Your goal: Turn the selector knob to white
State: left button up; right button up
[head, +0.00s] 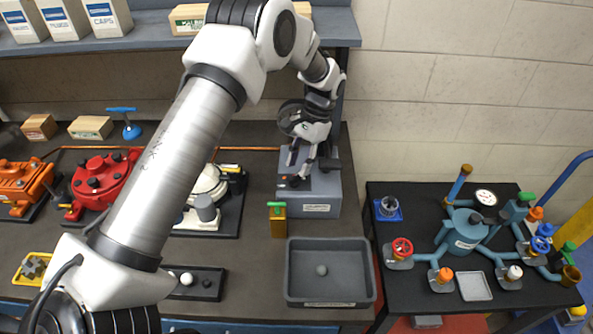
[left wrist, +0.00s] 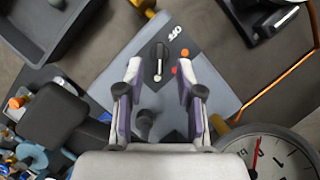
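The grey selector box (head: 318,206) stands at the back right of the dark bench, right of my left arm. In the left wrist view, its sloped face (left wrist: 212,90) carries a dark selector knob (left wrist: 159,58) with a pale tip at its lower end, beside small red-orange dots (left wrist: 185,53) and a white mark (left wrist: 175,32). My left gripper (head: 304,178) reaches down over the box. In the left wrist view, its fingers (left wrist: 160,72) are open, one on each side of the knob; contact cannot be told. The head view mostly hides the knob. My right gripper is not in view.
A round gauge (left wrist: 270,155) with a red needle lies close to the box. A pump model (head: 208,185) is left; a black table (head: 385,190) with valves is right.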

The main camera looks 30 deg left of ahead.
pick_arm(q)
jog(key=a+v, duration=0.1)
jog(key=v, duration=0.7)
jog(key=shift+w+d+r, duration=0.15)
jog(key=shift+d+r, duration=0.2)
jog(key=shift+d, duration=0.2)
jog(key=shift+f, duration=0.1)
